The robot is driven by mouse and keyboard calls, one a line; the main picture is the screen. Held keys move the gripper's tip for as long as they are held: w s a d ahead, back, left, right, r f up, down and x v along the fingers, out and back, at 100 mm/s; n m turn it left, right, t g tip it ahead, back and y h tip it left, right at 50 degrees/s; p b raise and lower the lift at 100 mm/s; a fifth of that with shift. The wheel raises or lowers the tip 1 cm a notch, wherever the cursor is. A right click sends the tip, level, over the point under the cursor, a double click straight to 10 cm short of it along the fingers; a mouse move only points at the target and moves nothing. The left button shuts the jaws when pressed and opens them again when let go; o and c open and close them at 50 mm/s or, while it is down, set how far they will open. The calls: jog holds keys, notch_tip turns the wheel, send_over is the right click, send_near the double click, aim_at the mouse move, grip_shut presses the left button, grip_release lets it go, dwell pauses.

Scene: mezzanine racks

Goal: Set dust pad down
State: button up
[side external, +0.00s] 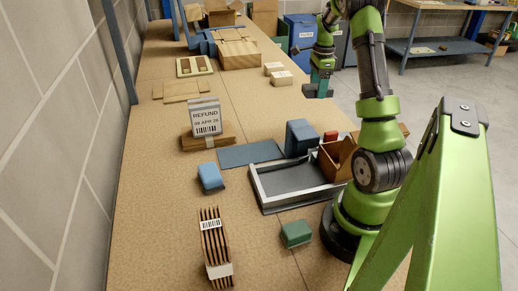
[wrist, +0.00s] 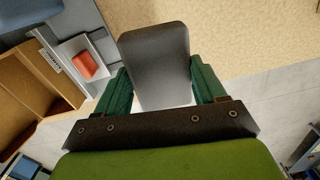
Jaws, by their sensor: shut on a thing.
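My gripper (wrist: 162,82) is shut on a grey, round-cornered pad, which I take to be the dust pad (wrist: 156,55). In the wrist view the pad sits between the two green fingers and sticks out beyond them.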

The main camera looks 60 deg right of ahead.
aim_at(316, 124)
jog(key=shift+s+a+f+n, duration=0.45)
jog(key=shift+s+f+n, duration=0.15)
jog(key=shift+s, duration=0.1)
jog(key=shift+r, duration=0.1)
jog(key=shift+d+h, duration=0.1)
jog(key=shift+h, duration=0.2)
jog(key=shift+t, duration=0.3)
notch_tip(316, 124, down, 10)
jog(key=o, duration=1.1)
